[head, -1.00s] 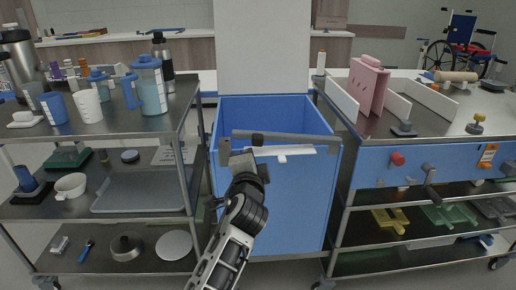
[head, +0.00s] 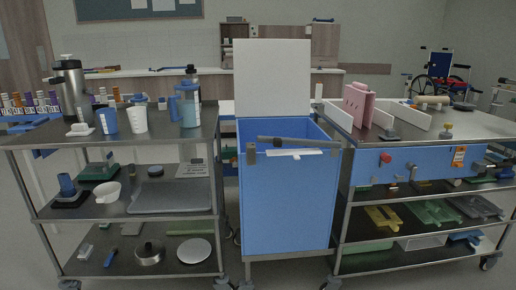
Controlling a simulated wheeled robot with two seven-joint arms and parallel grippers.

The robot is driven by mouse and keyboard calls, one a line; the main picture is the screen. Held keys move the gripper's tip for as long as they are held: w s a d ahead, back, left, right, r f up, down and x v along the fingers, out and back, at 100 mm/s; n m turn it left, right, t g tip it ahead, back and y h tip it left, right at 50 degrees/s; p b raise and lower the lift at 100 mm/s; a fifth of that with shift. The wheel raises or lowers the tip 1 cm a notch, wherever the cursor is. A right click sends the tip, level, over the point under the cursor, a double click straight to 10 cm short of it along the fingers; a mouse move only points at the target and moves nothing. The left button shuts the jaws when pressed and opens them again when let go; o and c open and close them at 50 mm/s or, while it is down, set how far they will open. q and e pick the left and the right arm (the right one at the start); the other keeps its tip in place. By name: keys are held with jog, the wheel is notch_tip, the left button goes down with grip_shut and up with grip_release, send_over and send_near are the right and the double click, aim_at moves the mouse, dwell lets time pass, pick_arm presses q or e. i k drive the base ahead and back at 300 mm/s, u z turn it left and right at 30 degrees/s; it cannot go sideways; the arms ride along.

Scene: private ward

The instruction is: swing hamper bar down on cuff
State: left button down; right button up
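The blue hamper (head: 290,205) stands between two metal carts, its white lid (head: 272,78) upright at the back and its top open. The dark grey hamper bar (head: 298,141) lies nearly level along the top of the front. A grey block (head: 250,154) is on the front panel near the bar's left end. A white strip (head: 292,153), possibly the cuff, shows on the front just below the bar. I cannot tell whether the bar presses on it. Neither of my grippers is in the head view.
The left cart (head: 150,127) holds jugs, cups and a tray. The right cart (head: 455,123) holds a pink folder (head: 357,106) between white dividers, and has a blue front panel with knobs. A wheelchair (head: 441,72) stands at the back right.

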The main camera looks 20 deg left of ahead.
aim_at(277, 142)
jog(key=z, duration=1.7)
jog(key=k, duration=0.1)
jog(key=u, duration=2.7)
jog(key=i, duration=0.85)
jog(key=z, duration=0.35)
